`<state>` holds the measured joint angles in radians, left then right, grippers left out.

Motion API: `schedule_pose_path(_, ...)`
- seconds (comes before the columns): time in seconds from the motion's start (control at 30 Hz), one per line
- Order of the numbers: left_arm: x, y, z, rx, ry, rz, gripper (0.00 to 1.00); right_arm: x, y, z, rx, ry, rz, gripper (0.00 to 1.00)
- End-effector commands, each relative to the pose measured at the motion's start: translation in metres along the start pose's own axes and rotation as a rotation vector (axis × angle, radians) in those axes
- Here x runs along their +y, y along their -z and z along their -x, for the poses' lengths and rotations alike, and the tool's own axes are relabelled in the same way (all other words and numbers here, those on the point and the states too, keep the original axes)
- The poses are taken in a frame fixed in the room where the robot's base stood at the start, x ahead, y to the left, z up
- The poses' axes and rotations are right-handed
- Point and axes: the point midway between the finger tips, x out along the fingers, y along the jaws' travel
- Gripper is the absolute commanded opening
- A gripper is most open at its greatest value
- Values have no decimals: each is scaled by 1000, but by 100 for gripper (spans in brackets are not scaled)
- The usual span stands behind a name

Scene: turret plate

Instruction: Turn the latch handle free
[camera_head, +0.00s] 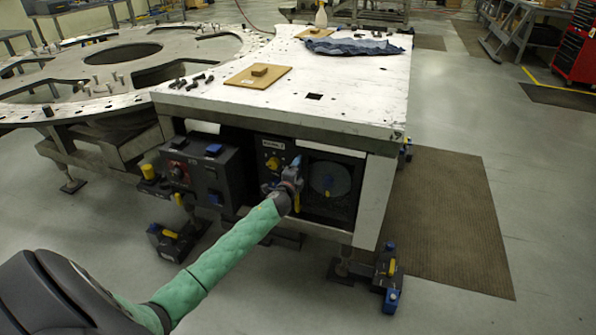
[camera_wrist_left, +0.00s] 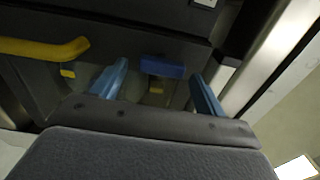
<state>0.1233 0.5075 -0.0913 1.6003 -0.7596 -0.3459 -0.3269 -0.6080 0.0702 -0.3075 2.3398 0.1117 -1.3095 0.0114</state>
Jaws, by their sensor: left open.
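My left gripper (camera_head: 291,178) reaches the dark front panel under the white-topped table. In the left wrist view, its two blue fingers (camera_wrist_left: 158,72) stand apart. A short blue bar-shaped handle (camera_wrist_left: 163,67) shows between and beyond the fingers, with a small yellow piece below it. I cannot tell whether the fingers touch it. A longer yellow handle (camera_wrist_left: 45,48) lies to the left, outside the fingers. I cannot tell for certain which of these is the latch handle. In the head view, the gripper hides part of the panel. My right gripper is not in view.
The white-topped table (camera_head: 370,90) overhangs the panel. A round grey disc (camera_head: 330,180) sits right of the gripper. A dark control box (camera_head: 195,170) with knobs stands to the left. Feet with blue and yellow parts (camera_head: 387,275) stand on the floor. Open floor lies in front.

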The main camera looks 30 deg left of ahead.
Motion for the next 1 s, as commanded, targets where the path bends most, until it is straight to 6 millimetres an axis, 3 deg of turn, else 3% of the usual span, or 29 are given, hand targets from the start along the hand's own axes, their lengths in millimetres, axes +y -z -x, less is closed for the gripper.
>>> schedule_pose_path(0.53,2,1,66,2,-1,0,73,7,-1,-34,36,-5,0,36)
schedule_pose_path(1.0,0,0,74,1,0,0,73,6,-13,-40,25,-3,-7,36)
